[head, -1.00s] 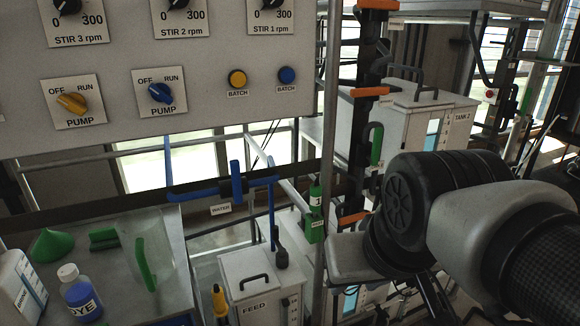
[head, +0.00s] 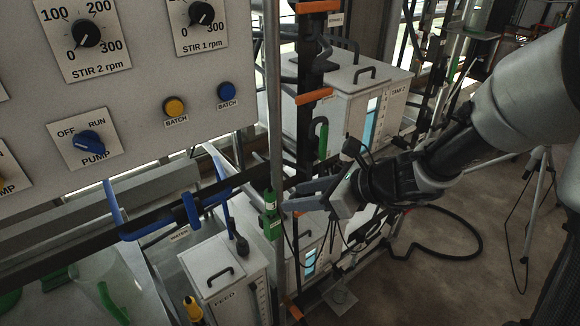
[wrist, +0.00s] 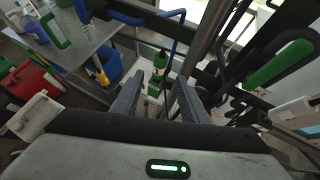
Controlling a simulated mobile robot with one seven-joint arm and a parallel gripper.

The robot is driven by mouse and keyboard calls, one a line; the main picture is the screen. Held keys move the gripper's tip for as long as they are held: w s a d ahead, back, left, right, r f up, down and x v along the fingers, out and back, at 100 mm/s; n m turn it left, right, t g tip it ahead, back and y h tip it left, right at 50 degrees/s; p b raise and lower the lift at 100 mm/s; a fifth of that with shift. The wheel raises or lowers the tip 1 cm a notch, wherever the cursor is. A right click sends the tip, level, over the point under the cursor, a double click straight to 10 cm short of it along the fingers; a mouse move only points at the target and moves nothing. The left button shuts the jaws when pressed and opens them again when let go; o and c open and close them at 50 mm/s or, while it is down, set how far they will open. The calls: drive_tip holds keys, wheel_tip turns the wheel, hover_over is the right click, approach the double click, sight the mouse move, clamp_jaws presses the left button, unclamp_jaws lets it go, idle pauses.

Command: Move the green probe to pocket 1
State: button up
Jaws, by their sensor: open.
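A green upright piece with small white labels (head: 270,213), which looks like the green probe, is beside the grey pole. Its lower part is a green block; I cannot tell whether the two are one piece. It shows between my fingers in the wrist view (wrist: 158,72). My gripper (head: 287,198) is open and empty, its fingers pointing left at this piece from close by. Contact cannot be made out. In the wrist view my gripper (wrist: 157,84) has a finger on each side of it. I cannot make out pocket 1 for sure.
A dark post with orange brackets (head: 314,97) and a green handle (head: 323,140) stands behind. A blue pipe handle (head: 190,210) and the white FEED box (head: 215,262) are left of the green piece. The control panel (head: 130,90) fills the upper left.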

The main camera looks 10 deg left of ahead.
sight(275, 202)
drive_tip(key=b+x, duration=0.4)
drive_tip(key=x, duration=0.3)
drive_tip(key=shift+a+f+b, duration=0.2)
drive_tip(key=shift+f+b, duration=0.1)
drive_tip(key=shift+f, duration=0.05)
drive_tip(key=shift+b+x, duration=0.45)
drive_tip(key=shift+x, duration=0.6)
drive_tip(key=shift+r, duration=0.15)
clamp_jaws()
idle(0.4)
